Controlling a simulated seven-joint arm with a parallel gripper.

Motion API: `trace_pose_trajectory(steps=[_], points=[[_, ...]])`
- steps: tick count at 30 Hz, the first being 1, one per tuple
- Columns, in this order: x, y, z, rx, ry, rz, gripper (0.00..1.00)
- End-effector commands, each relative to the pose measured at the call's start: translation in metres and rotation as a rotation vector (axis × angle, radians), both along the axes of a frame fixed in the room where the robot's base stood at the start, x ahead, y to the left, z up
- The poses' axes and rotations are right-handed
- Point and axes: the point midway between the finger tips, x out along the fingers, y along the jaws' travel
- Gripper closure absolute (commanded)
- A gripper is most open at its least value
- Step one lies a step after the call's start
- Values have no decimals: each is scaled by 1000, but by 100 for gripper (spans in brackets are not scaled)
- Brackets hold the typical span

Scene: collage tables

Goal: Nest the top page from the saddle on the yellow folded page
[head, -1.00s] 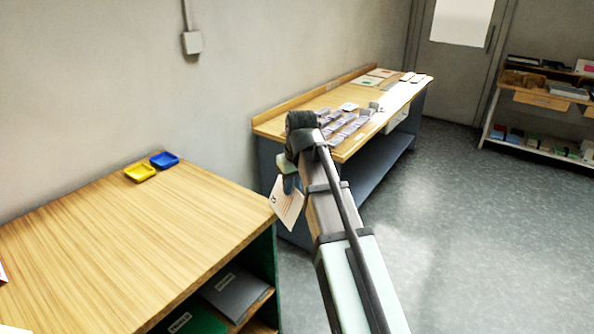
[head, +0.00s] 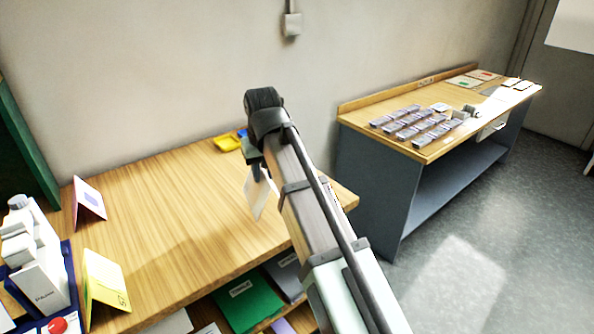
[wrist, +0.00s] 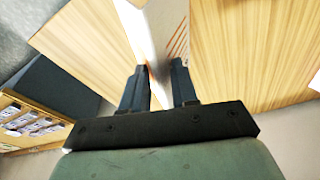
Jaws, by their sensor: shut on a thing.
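My gripper (wrist: 160,88) is shut on a folded page (wrist: 173,35), white with orange-brown lines on one face. In the head view the held page (head: 258,196) hangs below my gripper (head: 254,168), in front of the near wooden table. The yellow folded page (head: 106,281) stands like a tent at the left of that table, with dark marks near its lower right corner. It is well to the left of my gripper. No saddle can be made out in these frames.
A pink-white folded page (head: 88,200) stands behind the yellow one. A white machine (head: 40,270) on a blue base is at the left edge. Yellow (head: 226,142) and blue trays lie at the table's back. The middle of the near table (head: 170,215) is clear. Another table (head: 370,105) holds several small stacks.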

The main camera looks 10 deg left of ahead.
Motion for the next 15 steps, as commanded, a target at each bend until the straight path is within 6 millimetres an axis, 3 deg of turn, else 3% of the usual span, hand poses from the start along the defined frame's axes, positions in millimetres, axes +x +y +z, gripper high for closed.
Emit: trace_pose_trajectory(steps=[3, 15], points=[[-17, 36, 6, -1, -1, 25, 86], [-86, 139, 24, -3, -4, 93, 86]])
